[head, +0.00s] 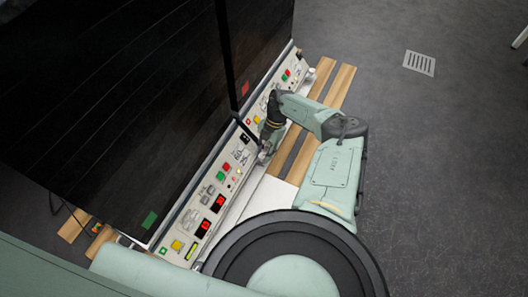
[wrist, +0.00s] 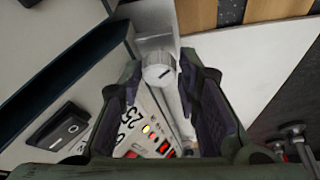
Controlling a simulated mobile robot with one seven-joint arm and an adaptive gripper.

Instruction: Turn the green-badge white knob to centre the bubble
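A white round knob (wrist: 158,74) with a short dark mark on its face shows in the wrist view, near the far ends of my fingers. My gripper (wrist: 164,88) is open, with one dark finger on each side of the knob and a gap visible. I cannot tell whether either finger touches it. No green badge shows beside this knob. In the head view my gripper (head: 264,155) is at the front edge of the control panel, and the knob is hidden or too small to tell. A small yellow-green strip (head: 192,250) is at the panel's near end; no bubble can be made out.
The long control panel (head: 229,155) carries red displays and coloured buttons under dark cabinet doors (head: 110,95). A green badge (head: 150,220) is on the nearer door, a red badge (head: 245,88) on the farther. Wooden slats (head: 338,88) lie beside it; the grey floor is open rightward.

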